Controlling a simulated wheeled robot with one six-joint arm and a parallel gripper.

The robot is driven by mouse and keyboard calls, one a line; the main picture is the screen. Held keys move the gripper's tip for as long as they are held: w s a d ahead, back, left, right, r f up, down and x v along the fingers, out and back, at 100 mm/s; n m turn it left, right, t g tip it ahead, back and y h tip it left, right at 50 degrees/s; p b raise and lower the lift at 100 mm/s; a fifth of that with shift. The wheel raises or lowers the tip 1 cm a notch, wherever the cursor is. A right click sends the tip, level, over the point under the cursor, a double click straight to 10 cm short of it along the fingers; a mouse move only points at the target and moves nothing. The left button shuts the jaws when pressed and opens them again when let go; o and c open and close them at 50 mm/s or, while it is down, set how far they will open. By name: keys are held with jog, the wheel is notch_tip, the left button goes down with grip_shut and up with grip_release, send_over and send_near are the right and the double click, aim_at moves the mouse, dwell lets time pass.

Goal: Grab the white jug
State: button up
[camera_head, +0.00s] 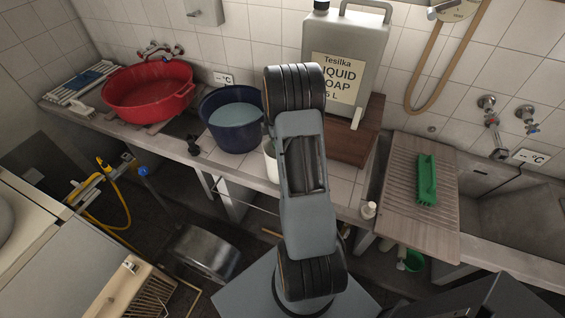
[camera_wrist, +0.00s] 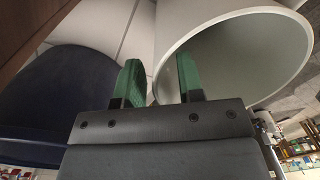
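The white jug (camera_head: 269,162) stands on the counter in the head view, right of the dark blue tub and mostly hidden behind my arm. In the wrist view the jug (camera_wrist: 245,60) is large and close, with its round mouth facing the camera. My gripper (camera_wrist: 158,72) is open, with its two green fingers apart. The right finger appears over the jug's mouth and the left finger just outside its rim, so the rim lies between them. I cannot tell whether either finger touches it. My gripper is hidden by the arm in the head view.
The dark blue tub (camera_head: 233,117) holds water close to the jug's left. A large soap canister (camera_head: 345,60) stands on a wooden box (camera_head: 355,140) behind my arm. A red basin (camera_head: 148,92) is farther left. A green brush (camera_head: 427,180) lies on a ribbed board (camera_head: 405,215) at right.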

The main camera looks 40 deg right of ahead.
jog(key=shift+f, duration=0.2)
jog(key=shift+c, duration=0.4)
grip_shut()
